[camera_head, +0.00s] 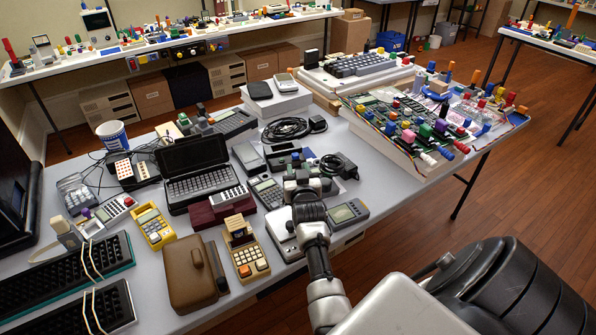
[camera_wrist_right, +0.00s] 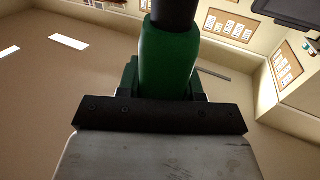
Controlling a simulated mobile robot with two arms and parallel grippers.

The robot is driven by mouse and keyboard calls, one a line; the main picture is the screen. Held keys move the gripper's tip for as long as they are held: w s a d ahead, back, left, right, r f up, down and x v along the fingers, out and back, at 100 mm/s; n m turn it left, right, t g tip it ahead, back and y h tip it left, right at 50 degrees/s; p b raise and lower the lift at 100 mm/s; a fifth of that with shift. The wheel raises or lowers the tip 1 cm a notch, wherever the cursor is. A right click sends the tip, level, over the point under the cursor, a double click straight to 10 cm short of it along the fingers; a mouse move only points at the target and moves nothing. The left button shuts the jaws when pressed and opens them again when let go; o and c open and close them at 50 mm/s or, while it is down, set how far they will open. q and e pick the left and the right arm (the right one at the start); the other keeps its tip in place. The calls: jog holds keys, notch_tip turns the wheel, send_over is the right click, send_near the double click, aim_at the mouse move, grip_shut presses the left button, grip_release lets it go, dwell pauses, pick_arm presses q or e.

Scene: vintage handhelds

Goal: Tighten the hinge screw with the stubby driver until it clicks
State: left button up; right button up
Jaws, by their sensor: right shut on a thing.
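My right gripper (camera_head: 307,183) is over the near right part of the grey table, among the handhelds. In the right wrist view it is shut on a green-handled tool with a black upper part (camera_wrist_right: 168,62), which looks like the stubby driver. Its tip is not visible, and I cannot make out the tool in the head view. An open black clamshell handheld (camera_head: 200,184) with a keyboard lies left of the gripper. I cannot make out a hinge screw in either view. My left gripper is not in view.
A grey handheld with a screen (camera_head: 347,213) lies close right of my gripper. A brown case (camera_head: 192,277) and a tan calculator (camera_head: 248,262) lie to the left. Coiled black cable (camera_head: 286,130) lies behind. A board crowded with colored knobs (camera_head: 408,165) stands on the right.

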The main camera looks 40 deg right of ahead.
jog(key=shift+f+b, duration=0.35)
jog(key=shift+f, duration=0.2)
jog(key=o, duration=1.1)
jog(key=shift+s, duration=0.1)
jog(key=shift+c, duration=0.2)
jog(key=shift+a+f, duration=0.1)
jog(key=shift+r, duration=0.45)
notch_tip(320, 180, up, 4)
jog(key=shift+f, duration=0.2)
jog(key=s+d+r, duration=0.4)
jog(key=s+r, duration=0.3)
jog(key=s, duration=0.3)
jog(key=shift+s+d+b, duration=0.15)
jog(key=shift+s+b, duration=0.2)
jog(key=shift+s, duration=0.05)
